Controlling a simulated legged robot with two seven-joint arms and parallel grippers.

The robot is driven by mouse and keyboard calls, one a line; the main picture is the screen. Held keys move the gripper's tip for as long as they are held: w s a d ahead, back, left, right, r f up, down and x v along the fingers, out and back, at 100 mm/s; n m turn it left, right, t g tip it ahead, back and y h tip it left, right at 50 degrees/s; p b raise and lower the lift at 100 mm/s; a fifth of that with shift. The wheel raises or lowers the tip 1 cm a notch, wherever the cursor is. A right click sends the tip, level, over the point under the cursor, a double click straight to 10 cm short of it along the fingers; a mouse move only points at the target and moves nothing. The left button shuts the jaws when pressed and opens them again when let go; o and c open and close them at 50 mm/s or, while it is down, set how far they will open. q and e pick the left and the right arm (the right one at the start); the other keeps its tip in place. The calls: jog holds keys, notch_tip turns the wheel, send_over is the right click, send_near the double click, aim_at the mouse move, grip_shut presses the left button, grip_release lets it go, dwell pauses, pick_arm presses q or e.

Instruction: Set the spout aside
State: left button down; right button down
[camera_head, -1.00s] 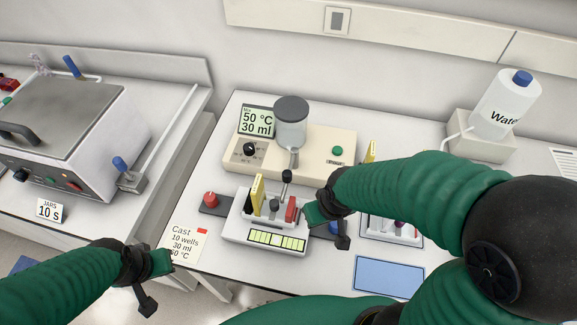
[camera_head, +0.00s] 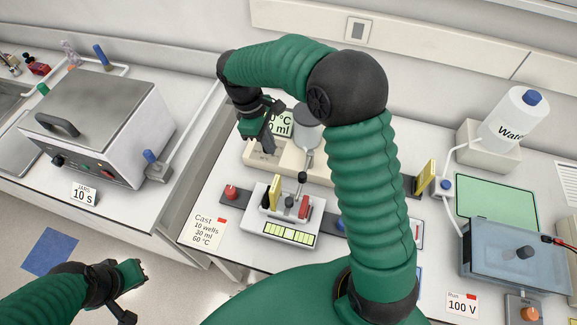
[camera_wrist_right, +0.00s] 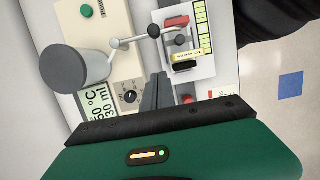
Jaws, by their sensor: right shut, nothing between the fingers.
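The spout (camera_head: 309,160) is a thin grey jointed arm with a dark ball knob (camera_head: 302,177). It runs from the grey mixing cup (camera_head: 307,138) toward the white casting tray (camera_head: 278,223). In the right wrist view the spout (camera_wrist_right: 134,38) reaches from beside the cup (camera_wrist_right: 75,62) to the knob near the tray's edge. My right gripper (camera_head: 268,143) is shut and empty, over the left front of the cream mixer, left of the spout and apart from it. Its fingers show in the wrist view (camera_wrist_right: 158,80). My left gripper (camera_head: 128,290) hangs low at left, away from the bench objects; its jaw opening is unclear.
My right arm hides part of the bench's middle. The tray holds a yellow comb (camera_head: 276,193) and a red block (camera_head: 304,207). A water bottle (camera_head: 514,120) stands back right, with a bluish tank (camera_head: 510,255) in front. A lidded bath (camera_head: 95,120) stands left.

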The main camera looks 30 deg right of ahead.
aim_at(304, 174)
jog(key=s+d+f+p, duration=0.4)
jog(key=f, duration=0.5)
jog(key=shift+s+f+p, duration=0.4)
